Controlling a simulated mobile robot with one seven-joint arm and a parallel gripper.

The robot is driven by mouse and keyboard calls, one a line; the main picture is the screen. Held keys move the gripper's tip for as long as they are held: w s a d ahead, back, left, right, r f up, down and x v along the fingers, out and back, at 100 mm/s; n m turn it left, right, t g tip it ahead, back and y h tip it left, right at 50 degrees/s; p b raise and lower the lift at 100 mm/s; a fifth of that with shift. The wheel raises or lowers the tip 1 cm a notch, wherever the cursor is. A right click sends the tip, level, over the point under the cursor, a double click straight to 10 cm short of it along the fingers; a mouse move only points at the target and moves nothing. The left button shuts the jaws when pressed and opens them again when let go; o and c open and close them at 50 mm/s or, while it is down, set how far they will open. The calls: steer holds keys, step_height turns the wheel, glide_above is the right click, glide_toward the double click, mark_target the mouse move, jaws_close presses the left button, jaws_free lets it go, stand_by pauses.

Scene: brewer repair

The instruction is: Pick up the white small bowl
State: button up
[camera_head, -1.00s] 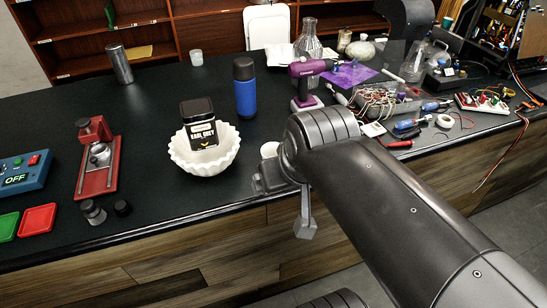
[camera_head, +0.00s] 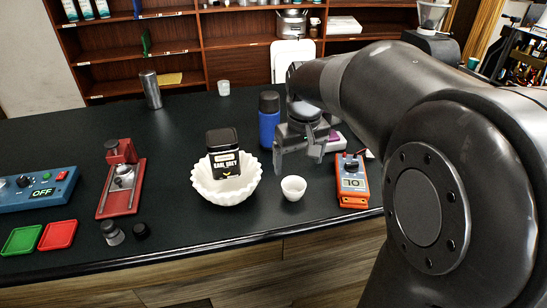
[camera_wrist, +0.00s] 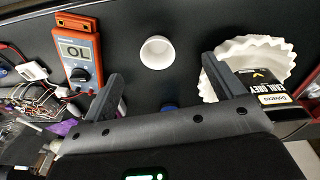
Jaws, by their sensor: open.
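The small white bowl (camera_head: 293,188) stands upright on the black counter, right of the larger white fluted bowl (camera_head: 226,192). It looks empty. In the wrist view the small bowl (camera_wrist: 157,52) lies beyond the fingertips, in line with the space between them. My gripper (camera_head: 296,160) is open and empty, above and a little behind the small bowl in the head view. Its two fingers also show spread apart in the wrist view (camera_wrist: 163,72). The fingers do not touch the bowl.
A black Earl Grey tin (camera_head: 223,155) stands in the fluted bowl, close to one finger in the wrist view. An orange multimeter (camera_head: 352,181) lies right of the small bowl. A blue bottle (camera_head: 268,122) stands behind. The counter in front of the small bowl is clear.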

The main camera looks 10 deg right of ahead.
steer(key=w+d+f+g, duration=0.1)
steer(key=w+d+f, duration=0.15)
steer(key=w, duration=0.25)
glide_toward(294, 185)
steer(key=s+f, duration=0.2)
steer(key=shift+s+a+f, duration=0.1)
steer(key=shift+s, duration=0.2)
steer(key=f, duration=0.5)
steer(key=shift+w+a, duration=0.2)
steer(key=shift+a, duration=0.15)
steer(key=c, duration=1.1)
